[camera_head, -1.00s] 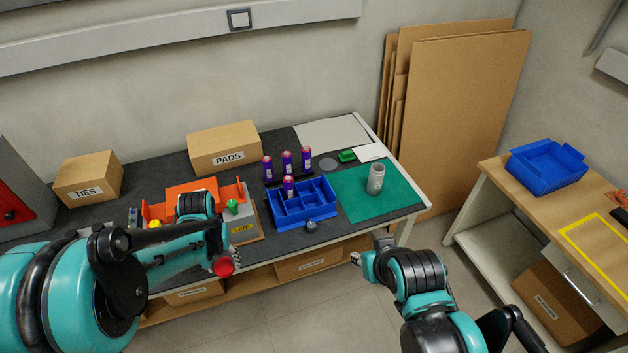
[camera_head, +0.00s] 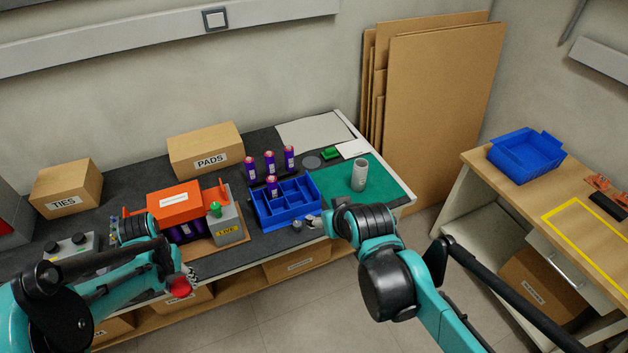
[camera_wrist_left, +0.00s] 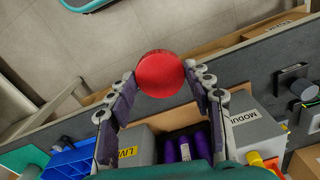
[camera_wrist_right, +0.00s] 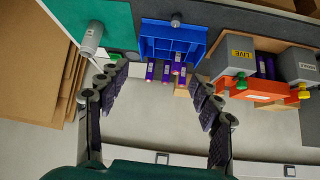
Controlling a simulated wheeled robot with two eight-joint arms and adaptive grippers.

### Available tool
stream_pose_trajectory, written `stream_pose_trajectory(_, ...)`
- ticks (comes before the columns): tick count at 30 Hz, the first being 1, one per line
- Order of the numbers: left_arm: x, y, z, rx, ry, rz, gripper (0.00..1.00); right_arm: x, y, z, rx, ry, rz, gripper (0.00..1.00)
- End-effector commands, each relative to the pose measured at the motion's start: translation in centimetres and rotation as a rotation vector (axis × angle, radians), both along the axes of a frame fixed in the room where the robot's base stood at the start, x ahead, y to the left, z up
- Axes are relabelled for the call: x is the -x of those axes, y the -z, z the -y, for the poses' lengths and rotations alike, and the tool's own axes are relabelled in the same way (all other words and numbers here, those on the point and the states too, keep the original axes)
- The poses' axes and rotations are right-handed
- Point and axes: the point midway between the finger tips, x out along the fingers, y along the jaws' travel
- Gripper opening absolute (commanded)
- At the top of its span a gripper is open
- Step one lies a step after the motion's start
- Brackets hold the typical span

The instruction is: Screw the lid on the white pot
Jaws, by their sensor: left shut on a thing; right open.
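The red round lid (camera_head: 180,287) is held in my left gripper (camera_head: 187,279), in front of the table's front edge. In the left wrist view the lid (camera_wrist_left: 160,73) sits between the two fingertips. A pale grey-white cylinder, which looks like the white pot (camera_head: 359,175), stands upright on the green mat (camera_head: 385,187). It also shows in the right wrist view (camera_wrist_right: 92,37); I cannot make out its top opening. My right gripper (camera_head: 318,222) is open and empty near the table's front edge, left of and nearer than the pot. Its spread fingers show in the right wrist view.
A blue divided tray (camera_head: 287,213) stands left of the mat, with several purple cylinders around it. A small grey knob-like part (camera_head: 297,225) lies in front of it. An orange-topped fixture (camera_head: 175,198) with a LIVE label stands further left. The mat around the pot is clear.

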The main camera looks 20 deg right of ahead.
Motion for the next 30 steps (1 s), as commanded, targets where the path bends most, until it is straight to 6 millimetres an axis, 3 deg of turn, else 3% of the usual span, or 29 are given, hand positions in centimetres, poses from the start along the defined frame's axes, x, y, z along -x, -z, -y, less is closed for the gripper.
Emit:
stream_pose_trajectory(1,0.0,0.5,-0.6,0.000,0.027,0.000,0.40,-2.1,0.3,0.9,-0.002,0.017,0.024,0.65)
stream_pose_trajectory(6,0.0,1.2,-2.3,0.000,0.142,0.000,0.40,-8.5,1.5,4.4,0.002,0.063,0.115,0.65)
stream_pose_trajectory(15,0.2,2.6,-5.4,0.000,0.344,0.000,0.40,-17.4,6.5,12.4,0.030,0.156,0.274,0.65)
stream_pose_trajectory(19,0.4,3.2,-6.6,0.000,0.427,0.000,0.40,-19.9,9.6,16.1,0.051,0.199,0.338,0.65)
stream_pose_trajectory(24,0.6,3.7,-7.9,0.000,0.513,0.000,0.40,-21.5,13.1,19.9,0.075,0.243,0.402,0.65)
stream_pose_trajectory(30,0.7,3.9,-8.5,0.000,0.564,0.000,0.40,-22.0,15.2,22.0,0.091,0.268,0.438,0.65)
